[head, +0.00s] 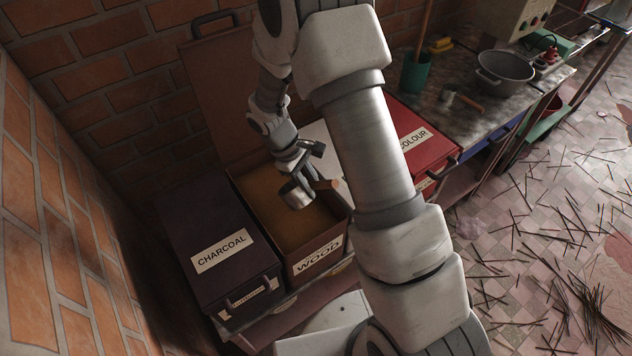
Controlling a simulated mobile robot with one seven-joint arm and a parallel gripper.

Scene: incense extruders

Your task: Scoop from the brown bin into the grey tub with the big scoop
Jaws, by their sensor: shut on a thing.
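The brown bin (318,250), labelled WOOD, stands open with its lid raised against the brick wall, and brown powder shows inside. My gripper (310,168) is over the bin's opening, shut on the big scoop (297,194). The scoop has a metal cup and a wooden handle. Its cup is over the powder; I cannot tell whether it touches it or holds any. A grey tub (505,72) with side handles sits on the bench at the upper right, far from my gripper. My arm hides part of the bin's right side.
A closed dark CHARCOAL bin (222,245) is on the left, and a red COLOUR bin (415,140) on the right. The bench (478,125) carries a smaller scoop (449,94) and a green pot (415,73). Incense sticks litter the floor.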

